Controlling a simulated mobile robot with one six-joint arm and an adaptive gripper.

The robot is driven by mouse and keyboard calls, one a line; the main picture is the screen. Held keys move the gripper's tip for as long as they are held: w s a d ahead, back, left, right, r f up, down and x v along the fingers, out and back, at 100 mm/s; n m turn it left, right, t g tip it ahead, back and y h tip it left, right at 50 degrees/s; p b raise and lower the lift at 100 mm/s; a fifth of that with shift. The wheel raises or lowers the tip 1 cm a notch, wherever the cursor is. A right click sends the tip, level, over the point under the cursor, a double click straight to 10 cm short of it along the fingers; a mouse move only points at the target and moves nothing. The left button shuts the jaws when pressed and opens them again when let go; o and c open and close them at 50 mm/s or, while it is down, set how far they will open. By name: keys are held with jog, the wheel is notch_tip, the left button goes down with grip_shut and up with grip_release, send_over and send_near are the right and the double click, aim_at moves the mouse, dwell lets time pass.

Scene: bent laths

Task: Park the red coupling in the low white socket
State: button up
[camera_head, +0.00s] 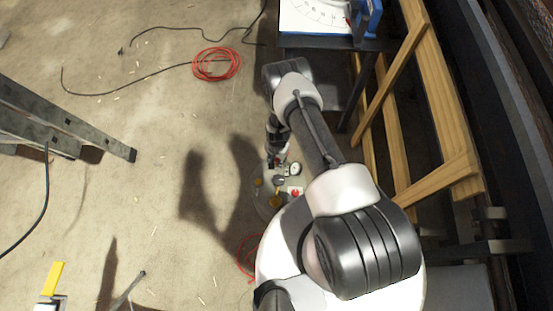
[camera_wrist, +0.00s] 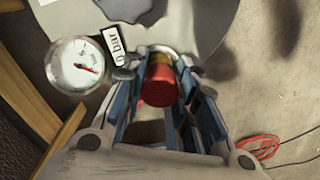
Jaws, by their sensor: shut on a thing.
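The red coupling (camera_wrist: 158,88), a short cylinder with a brass-coloured end, sits between the fingers of my gripper (camera_wrist: 160,62) in the wrist view. The gripper is shut on it. In the head view my gripper (camera_head: 277,167) points down over a small round grey stand; the coupling cannot be made out there. A small white patch with a red mark (camera_head: 296,191) lies on the stand, right of and below the gripper; I cannot tell whether it is the low white socket. I cannot clearly make out the socket in the wrist view.
Yellow fittings (camera_head: 276,201) stand on the stand. A wooden frame (camera_head: 437,100) is at right. A red cable coil (camera_head: 217,65) lies on the floor.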

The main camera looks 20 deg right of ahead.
jog(key=shift+f, duration=0.15)
dwell(0.6)
jog(key=o, duration=1.2)
notch_tip(320, 180, up, 12)
